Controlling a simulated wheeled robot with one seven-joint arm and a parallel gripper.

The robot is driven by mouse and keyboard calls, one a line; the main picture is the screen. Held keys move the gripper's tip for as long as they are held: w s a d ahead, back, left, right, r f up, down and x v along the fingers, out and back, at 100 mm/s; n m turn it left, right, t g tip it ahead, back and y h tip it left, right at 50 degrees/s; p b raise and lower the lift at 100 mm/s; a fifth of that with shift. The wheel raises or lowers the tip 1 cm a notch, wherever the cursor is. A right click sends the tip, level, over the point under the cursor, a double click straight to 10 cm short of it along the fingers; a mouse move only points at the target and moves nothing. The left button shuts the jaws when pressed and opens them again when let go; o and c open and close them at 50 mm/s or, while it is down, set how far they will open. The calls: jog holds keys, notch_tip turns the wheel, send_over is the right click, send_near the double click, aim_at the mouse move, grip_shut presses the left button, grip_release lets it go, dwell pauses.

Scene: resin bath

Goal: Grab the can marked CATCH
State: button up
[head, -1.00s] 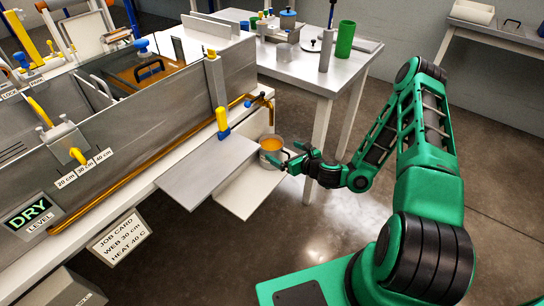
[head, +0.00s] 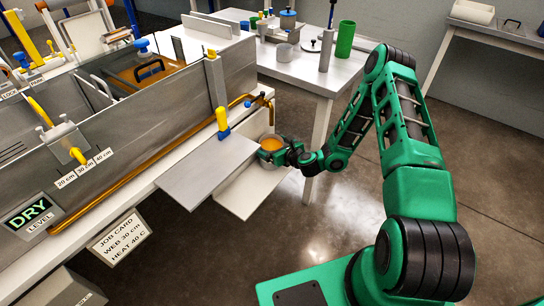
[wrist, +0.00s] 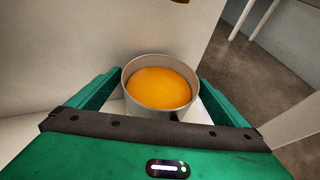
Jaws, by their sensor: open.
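A round grey metal can (head: 271,143) filled with orange liquid stands upright on a low white shelf beside the bath. Any CATCH marking on it is out of sight. My gripper (head: 272,151) is at the can, with its fingers around the can's sides. In the wrist view, the can (wrist: 160,86) sits between the two green fingers of my gripper (wrist: 158,100). The fingers are apart, and I cannot tell whether either touches the can wall.
A grey flat plate (head: 205,170) lies left of the can, above the white shelf (head: 253,193). A brass pipe (head: 150,165) runs along the bath wall and ends near the can. A metal table (head: 330,78) with a green cylinder (head: 345,38) stands behind.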

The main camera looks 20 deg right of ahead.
jog(key=shift+c, duration=0.6)
jog(key=c, duration=2)
jog(key=shift+r, duration=0.1)
